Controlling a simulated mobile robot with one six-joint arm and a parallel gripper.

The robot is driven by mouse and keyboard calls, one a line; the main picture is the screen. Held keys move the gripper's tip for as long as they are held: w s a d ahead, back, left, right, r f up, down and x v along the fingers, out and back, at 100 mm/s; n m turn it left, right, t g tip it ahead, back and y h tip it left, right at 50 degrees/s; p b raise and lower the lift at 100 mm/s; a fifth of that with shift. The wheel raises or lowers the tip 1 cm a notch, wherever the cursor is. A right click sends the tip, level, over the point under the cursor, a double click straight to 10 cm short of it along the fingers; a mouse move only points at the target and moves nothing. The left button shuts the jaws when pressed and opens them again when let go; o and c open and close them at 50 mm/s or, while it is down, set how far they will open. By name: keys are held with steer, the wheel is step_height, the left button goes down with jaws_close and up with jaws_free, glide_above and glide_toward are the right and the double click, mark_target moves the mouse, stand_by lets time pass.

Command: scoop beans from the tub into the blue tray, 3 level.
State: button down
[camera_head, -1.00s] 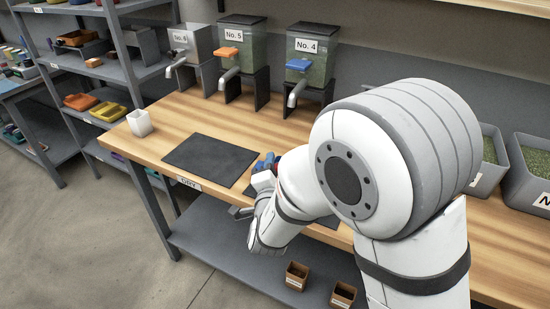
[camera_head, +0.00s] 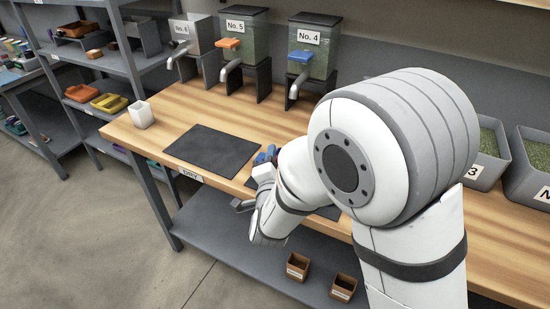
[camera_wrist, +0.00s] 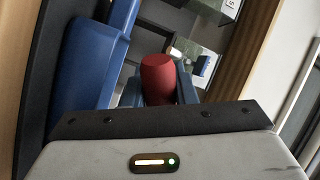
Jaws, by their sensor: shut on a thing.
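My gripper (camera_wrist: 162,84) is shut on a red handle (camera_wrist: 158,72), which stands between the two bluish-grey fingers in the wrist view. What the handle belongs to is hidden. A large blue piece (camera_wrist: 88,65) lies beside it on the left. In the head view, small blue and red items (camera_head: 266,156) show at the table's front edge behind my wrist; my fingertips are mostly hidden there. A grey tub with green beans, marked 3 (camera_head: 473,171), stands at the right behind my arm. I cannot pick out the blue tray with certainty.
A dark mat (camera_head: 212,150) lies bare on the wooden table, with a white cup (camera_head: 141,114) to its left. Dispensers No. 5 (camera_head: 240,45) and No. 4 (camera_head: 315,50) stand at the back. Brown boxes (camera_head: 298,267) sit on the lower shelf.

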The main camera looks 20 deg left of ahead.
stand_by(0.4)
step_height(320, 180, up, 3)
steer(key=p, duration=0.3)
steer(key=shift+r+p, duration=0.25)
steer(key=shift+p, duration=1.05)
